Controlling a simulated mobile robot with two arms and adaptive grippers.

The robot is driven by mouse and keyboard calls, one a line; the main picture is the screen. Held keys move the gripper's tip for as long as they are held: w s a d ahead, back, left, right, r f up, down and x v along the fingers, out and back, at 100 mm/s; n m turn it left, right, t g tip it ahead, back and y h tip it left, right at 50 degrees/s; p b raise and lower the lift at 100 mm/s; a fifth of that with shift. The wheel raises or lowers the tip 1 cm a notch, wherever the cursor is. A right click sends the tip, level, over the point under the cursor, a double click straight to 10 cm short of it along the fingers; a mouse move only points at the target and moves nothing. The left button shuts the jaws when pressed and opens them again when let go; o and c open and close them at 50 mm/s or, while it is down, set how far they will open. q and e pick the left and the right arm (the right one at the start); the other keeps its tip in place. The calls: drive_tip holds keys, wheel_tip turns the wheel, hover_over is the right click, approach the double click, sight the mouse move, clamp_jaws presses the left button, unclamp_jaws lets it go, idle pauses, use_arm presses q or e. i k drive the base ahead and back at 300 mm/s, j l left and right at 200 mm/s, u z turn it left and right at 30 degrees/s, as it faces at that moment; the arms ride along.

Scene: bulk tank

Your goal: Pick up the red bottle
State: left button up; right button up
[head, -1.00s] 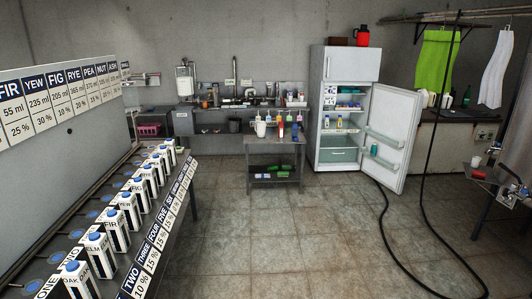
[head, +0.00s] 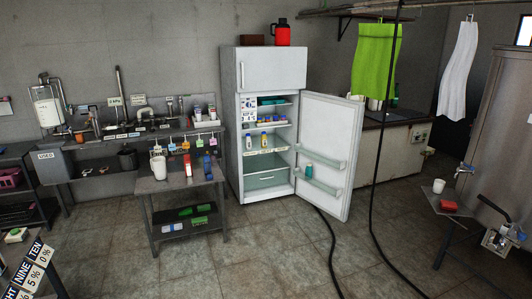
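A red bottle-like container with a dark top (head: 281,34) stands upright on top of the white fridge (head: 262,70). A smaller upright item with red on it (head: 187,165) stands on the small metal table (head: 172,182), between a white pitcher (head: 158,167) and a blue item (head: 207,164). It is too small to tell whether it is a bottle. Neither of my grippers is in view.
The fridge door (head: 326,150) stands open to the right. A dark hose (head: 372,150) hangs down and runs over the floor. A side table (head: 452,206) with a red block (head: 448,205) is at right.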

sight(187, 164)
drive_tip(key=i, duration=2.6)
